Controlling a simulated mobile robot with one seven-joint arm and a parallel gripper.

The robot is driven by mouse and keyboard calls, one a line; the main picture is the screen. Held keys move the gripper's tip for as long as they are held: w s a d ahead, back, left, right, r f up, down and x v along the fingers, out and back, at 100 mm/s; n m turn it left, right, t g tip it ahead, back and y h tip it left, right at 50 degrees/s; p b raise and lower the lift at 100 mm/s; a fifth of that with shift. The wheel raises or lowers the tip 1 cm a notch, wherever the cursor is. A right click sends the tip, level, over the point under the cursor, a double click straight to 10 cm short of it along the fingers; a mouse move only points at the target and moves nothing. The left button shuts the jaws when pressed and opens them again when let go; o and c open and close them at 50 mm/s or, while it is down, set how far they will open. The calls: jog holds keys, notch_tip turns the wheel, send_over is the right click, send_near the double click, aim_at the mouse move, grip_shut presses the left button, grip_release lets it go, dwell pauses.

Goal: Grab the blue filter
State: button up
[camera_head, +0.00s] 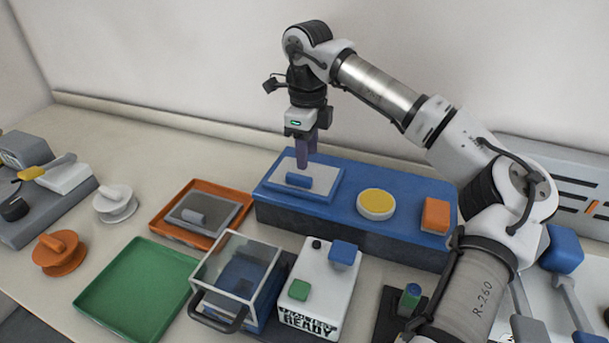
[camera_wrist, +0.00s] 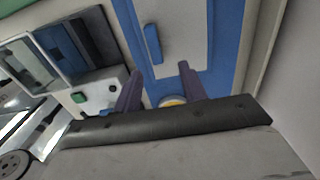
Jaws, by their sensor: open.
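The blue filter (camera_head: 322,183) is a flat plate with a blue rim, a grey face and a small blue handle (camera_head: 298,180). It lies on the left end of a long blue block. My gripper (camera_head: 307,158) points down just above it, with its purple fingers apart and empty. In the wrist view the filter's blue handle (camera_wrist: 152,43) stands beyond the two open fingertips (camera_wrist: 160,70), not between them. The fingers hide part of the plate in the head view.
The blue block (camera_head: 350,233) also bears a yellow disc (camera_head: 376,204) and an orange block (camera_head: 436,215). An orange tray (camera_head: 160,222) with a grey filter, a green tray (camera_head: 125,300), a clear-lidded box (camera_head: 240,262) and a white button box (camera_head: 318,285) stand close by.

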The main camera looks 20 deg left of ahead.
aim_at(307, 178)
jog(key=shift+s+d+f+p, duration=0.1)
jog(key=shift+f+p, duration=0.2)
jog(key=shift+f, duration=0.75)
jog(key=shift+s+a+f+p, duration=0.1)
jog(key=shift+f+p, duration=0.15)
jog(key=shift+f, duration=0.8)
jog(key=shift+s+d+f+p, duration=0.1)
jog(key=shift+f+p, duration=0.2)
jog(key=shift+f, duration=0.75)
jog(key=shift+c, duration=0.3)
grip_shut()
